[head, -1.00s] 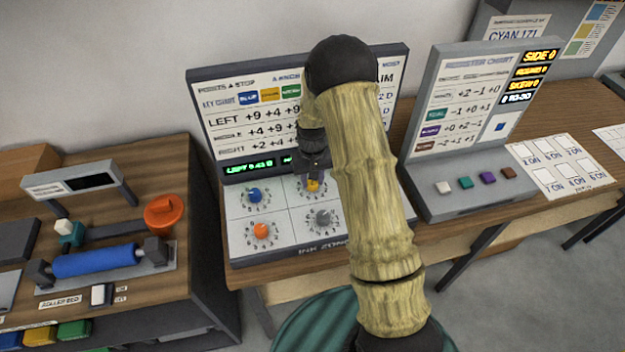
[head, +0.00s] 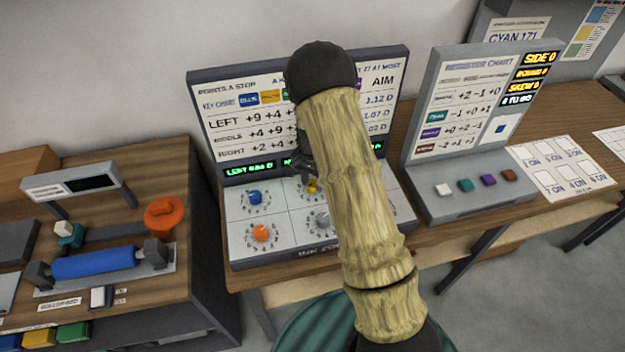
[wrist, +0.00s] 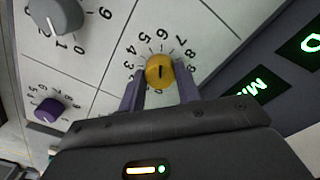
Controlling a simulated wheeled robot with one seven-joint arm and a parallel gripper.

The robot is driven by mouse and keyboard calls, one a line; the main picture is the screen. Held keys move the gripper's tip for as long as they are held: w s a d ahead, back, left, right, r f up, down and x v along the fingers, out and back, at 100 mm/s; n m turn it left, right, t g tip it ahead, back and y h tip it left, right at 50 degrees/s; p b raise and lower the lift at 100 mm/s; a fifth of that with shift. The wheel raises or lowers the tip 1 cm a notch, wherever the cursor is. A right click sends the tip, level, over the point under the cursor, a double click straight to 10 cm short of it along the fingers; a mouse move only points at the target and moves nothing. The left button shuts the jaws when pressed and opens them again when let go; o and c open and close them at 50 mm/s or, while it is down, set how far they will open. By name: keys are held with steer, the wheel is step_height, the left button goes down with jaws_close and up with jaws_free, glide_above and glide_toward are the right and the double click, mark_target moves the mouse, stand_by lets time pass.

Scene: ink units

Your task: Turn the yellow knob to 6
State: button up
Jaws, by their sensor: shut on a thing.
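The yellow knob (wrist: 159,71) sits on a white panel with a ring of printed numbers. My gripper (wrist: 160,88) has one finger on each side of it and is shut on it. A short dark mark on the knob stands nearly upright in the wrist view, roughly in line with the 6 at the top of the ring; which end is the pointer is hard to tell. In the head view the yellow knob (head: 312,186) is partly hidden by my gripper and arm.
A blue knob (head: 255,197), an orange knob (head: 261,233) and a grey knob (head: 322,220) sit close by on the same panel. A purple knob (wrist: 48,110) shows in the wrist view. A chart console (head: 463,195) with several buttons stands to the right.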

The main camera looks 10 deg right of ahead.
mark_target(313, 183)
steer(key=shift+w+r, duration=0.15)
steer(key=shift+d, duration=0.1)
steer(key=o, duration=1)
step_height(313, 183, up, 17)
steer(key=shift+r+b, duration=0.15)
steer(key=shift+b, duration=1)
steer(key=s+n+t, duration=0.1)
steer(key=s+n, duration=0.2)
steer(key=s, duration=0.4)
steer(key=s+f+n, duration=0.1)
steer(key=s+n, duration=0.1)
steer(key=s, duration=0.5)
steer(key=s+f+n+t, duration=0.1)
steer(key=s+n, duration=0.2)
steer(key=s, duration=0.4)
steer(key=shift+s+f+n+t, duration=0.15)
steer(key=shift+s+n+t, duration=0.1)
steer(key=shift+n+t, duration=0.05)
